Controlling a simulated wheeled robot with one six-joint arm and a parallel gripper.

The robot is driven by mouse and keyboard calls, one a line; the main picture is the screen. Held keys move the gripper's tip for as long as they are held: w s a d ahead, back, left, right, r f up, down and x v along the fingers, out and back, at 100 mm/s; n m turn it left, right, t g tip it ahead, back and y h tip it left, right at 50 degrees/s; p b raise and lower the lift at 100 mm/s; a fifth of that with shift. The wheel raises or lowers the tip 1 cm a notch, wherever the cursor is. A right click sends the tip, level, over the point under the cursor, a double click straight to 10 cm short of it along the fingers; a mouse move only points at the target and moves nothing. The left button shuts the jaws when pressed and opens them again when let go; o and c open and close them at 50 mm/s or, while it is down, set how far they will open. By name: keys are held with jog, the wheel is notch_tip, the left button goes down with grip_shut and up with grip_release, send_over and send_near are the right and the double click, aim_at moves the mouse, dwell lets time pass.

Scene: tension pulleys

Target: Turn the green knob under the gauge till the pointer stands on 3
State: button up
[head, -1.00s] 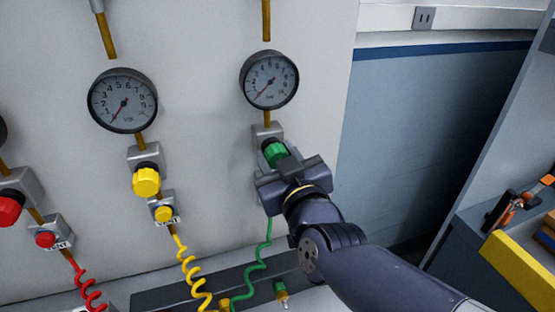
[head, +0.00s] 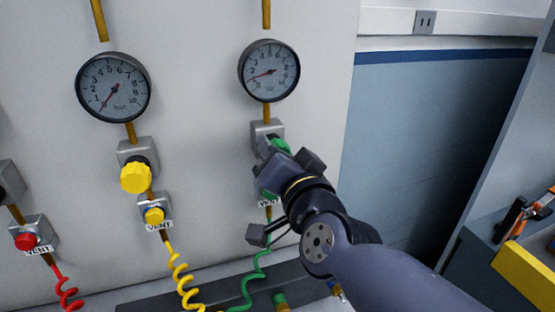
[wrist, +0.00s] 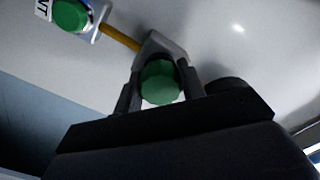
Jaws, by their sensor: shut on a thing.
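The gauge (head: 269,70) on the right is round with a dark rim and a white face. Its red pointer aims left and slightly down, a little below the 2 and short of the 3. The green knob (head: 280,146) sits on a grey valve block under it, mostly hidden by my gripper (head: 283,152) in the head view. In the wrist view the green knob (wrist: 160,82) lies between the two fingers of my gripper (wrist: 160,88), which are shut on it from both sides.
A green vent button (wrist: 70,14) is below the knob, partly behind my gripper in the head view. To the left are a second gauge (head: 113,88), a yellow knob (head: 136,177) and a yellow vent button (head: 154,215). Coiled hoses hang below.

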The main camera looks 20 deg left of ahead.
jog(key=shift+m+b, duration=0.45)
jog(key=shift+m, duration=1.05)
jog(key=o, duration=1)
jog(key=p+v, duration=0.4)
jog(key=v, duration=0.6)
jog(key=shift+s+d+p, duration=0.25)
jog(key=shift+d+p, duration=0.05)
